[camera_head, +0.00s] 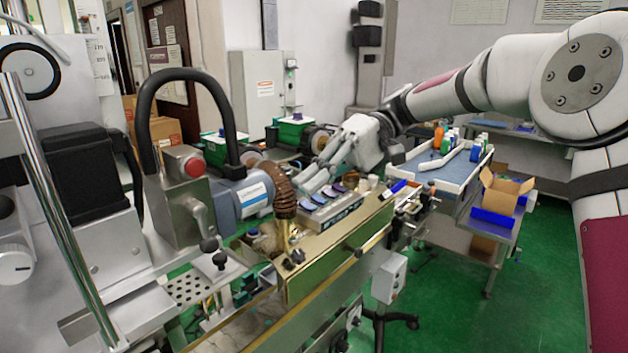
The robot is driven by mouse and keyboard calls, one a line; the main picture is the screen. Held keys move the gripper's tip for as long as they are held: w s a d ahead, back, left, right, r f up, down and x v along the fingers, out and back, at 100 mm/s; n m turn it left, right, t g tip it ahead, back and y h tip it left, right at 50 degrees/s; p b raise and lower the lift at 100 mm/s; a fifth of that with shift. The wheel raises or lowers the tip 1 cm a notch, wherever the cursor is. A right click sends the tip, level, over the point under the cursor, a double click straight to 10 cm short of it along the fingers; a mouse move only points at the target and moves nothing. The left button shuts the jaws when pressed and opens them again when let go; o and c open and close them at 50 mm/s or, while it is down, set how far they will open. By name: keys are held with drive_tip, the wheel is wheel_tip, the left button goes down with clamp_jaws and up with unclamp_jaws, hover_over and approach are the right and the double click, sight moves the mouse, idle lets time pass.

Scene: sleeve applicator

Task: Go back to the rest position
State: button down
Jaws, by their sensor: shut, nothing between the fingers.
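My gripper (306,190) is at the end of my white arm, which reaches in from the right of the view. Its fingers point down and to the left, above the back edge of the machine's conveyor. It is shut and looks empty. I cannot tell the exact gap between the fingers and the caps.
The machine's motor with a brown ribbed hose (284,192) stands left of my gripper. A tray table (425,174) with several bottles is at the right, with an open cardboard box (503,192) beside it. Green floor (540,270) is clear at the lower right.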

drive_tip(key=s+d+f+m+t+h, duration=0.2)
drive_tip(key=s+d+m+t+h, duration=0.1)
drive_tip(key=s+d, duration=0.4)
drive_tip(key=s+d+f+m+t+h, duration=0.3)
drive_tip(key=s+d+t, duration=0.3)
drive_tip(key=s+d, duration=0.1)
drive_tip(key=s+d+f+m+t+h, duration=0.2)
drive_tip(key=s+d+m+t+h, duration=0.1)
drive_tip(key=s+d, duration=0.5)
drive_tip(key=shift+f+t+h, duration=0.25)
drive_tip(key=shift+t+h, duration=0.35)
drive_tip(key=shift+t, duration=0.2)
drive_tip(key=shift+s, duration=0.1)
